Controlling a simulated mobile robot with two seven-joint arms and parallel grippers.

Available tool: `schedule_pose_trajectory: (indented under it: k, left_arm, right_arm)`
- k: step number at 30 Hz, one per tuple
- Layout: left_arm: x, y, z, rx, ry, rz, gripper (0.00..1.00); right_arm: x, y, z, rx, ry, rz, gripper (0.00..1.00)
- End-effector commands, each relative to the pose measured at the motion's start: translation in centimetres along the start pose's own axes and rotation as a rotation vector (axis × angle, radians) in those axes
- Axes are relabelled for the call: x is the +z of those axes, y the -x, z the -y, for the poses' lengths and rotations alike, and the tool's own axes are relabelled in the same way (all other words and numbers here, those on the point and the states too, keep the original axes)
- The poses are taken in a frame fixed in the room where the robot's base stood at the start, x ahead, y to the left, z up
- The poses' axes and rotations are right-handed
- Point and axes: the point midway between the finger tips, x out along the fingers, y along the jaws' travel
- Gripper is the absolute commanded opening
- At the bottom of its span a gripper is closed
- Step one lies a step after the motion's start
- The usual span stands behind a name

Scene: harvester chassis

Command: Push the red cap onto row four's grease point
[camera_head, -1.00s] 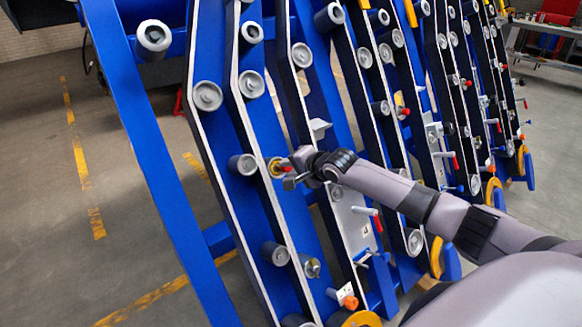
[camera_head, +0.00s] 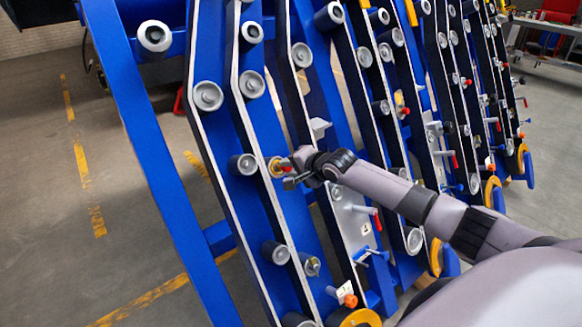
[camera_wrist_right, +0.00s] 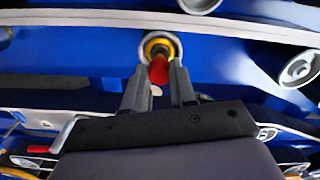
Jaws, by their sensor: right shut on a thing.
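In the wrist view, the red cap (camera_wrist_right: 158,72) is between the two fingertips of my right gripper (camera_wrist_right: 159,84), which is shut on it. The cap's far end points at a yellow ring (camera_wrist_right: 161,42) with a pale rim on the blue chassis bar; the cap overlaps the ring's lower part. I cannot tell how far the cap is seated on the grease point, which it hides. In the head view, my right gripper (camera_head: 287,171) is at the same yellow ring (camera_head: 274,167), with red just showing beside it. My left gripper is not in view.
Blue bars with grey rollers (camera_head: 207,96) run diagonally across the chassis around my right arm. Red-tipped levers (camera_head: 377,221), an orange knob (camera_head: 350,301) and a large yellow ring (camera_head: 361,319) stick out below the arm. Open floor lies to the left.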

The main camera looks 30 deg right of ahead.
Motion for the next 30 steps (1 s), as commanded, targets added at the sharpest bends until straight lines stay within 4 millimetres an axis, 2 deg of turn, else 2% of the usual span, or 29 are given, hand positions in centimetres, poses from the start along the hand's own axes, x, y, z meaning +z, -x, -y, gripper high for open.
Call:
schedule_pose_trajectory:
  k: [15, 30]
  left_arm:
    - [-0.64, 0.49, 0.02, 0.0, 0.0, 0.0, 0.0]
    - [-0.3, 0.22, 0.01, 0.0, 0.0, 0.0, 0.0]
  right_arm:
    - [-0.07, 0.05, 0.03, 0.001, -0.001, -0.001, 0.0]
    - [0.0, -0.33, -0.05, -0.001, 0.0, 0.0, 0.0]
